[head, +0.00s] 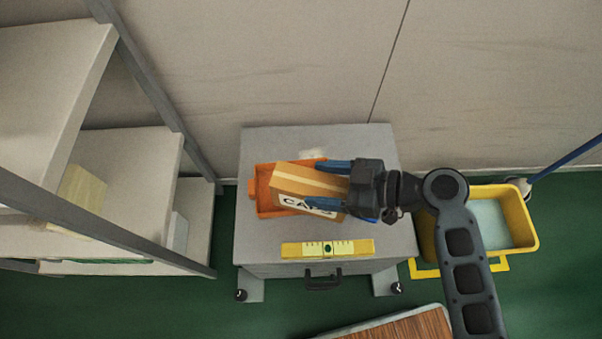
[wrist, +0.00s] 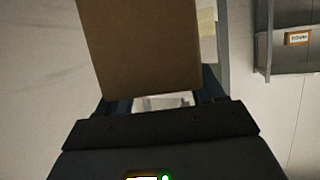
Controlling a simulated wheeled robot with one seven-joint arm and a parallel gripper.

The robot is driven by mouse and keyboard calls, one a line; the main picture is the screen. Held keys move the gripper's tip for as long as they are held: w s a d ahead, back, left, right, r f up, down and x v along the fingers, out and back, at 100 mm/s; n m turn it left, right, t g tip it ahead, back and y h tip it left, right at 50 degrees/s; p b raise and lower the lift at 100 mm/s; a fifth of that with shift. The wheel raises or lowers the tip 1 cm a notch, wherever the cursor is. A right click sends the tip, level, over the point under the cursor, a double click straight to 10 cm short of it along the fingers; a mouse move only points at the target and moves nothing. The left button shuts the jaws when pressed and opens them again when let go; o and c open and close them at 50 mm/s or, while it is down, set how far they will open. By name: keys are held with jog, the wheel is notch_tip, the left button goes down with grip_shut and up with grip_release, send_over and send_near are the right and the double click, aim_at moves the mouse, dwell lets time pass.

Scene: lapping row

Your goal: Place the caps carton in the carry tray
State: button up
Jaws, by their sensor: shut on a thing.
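The caps carton (head: 300,184) is a brown box with tan tape and a white label reading CAPS. My gripper (head: 328,184) is shut on it, with one blue finger on each side. The carton is tilted and lies over the orange carry tray (head: 264,204), covering much of it. Whether it touches the tray cannot be told. In the wrist view the carton (wrist: 140,50) fills the upper middle, between the fingers of my gripper (wrist: 155,103). The tray does not show in the wrist view.
The tray stands on a grey cabinet (head: 385,240). A yellow mop bucket (head: 527,235) stands on the floor at right. Shelving (head: 130,170) stands at left, and a wall is behind.

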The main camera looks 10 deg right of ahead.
jog(key=w+a+f+b, duration=0.1)
jog(key=w+a+f, duration=0.1)
jog(key=w+f, duration=0.5)
jog(key=shift+w+a+f, duration=0.3)
jog(key=shift+w+f, duration=0.05)
jog(key=shift+f, duration=0.55)
jog(key=shift+f, duration=0.2)
jog(key=o, duration=1.7)
jog(key=shift+c, duration=0.2)
jog(key=shift+r, duration=0.15)
jog(key=v, duration=1.2)
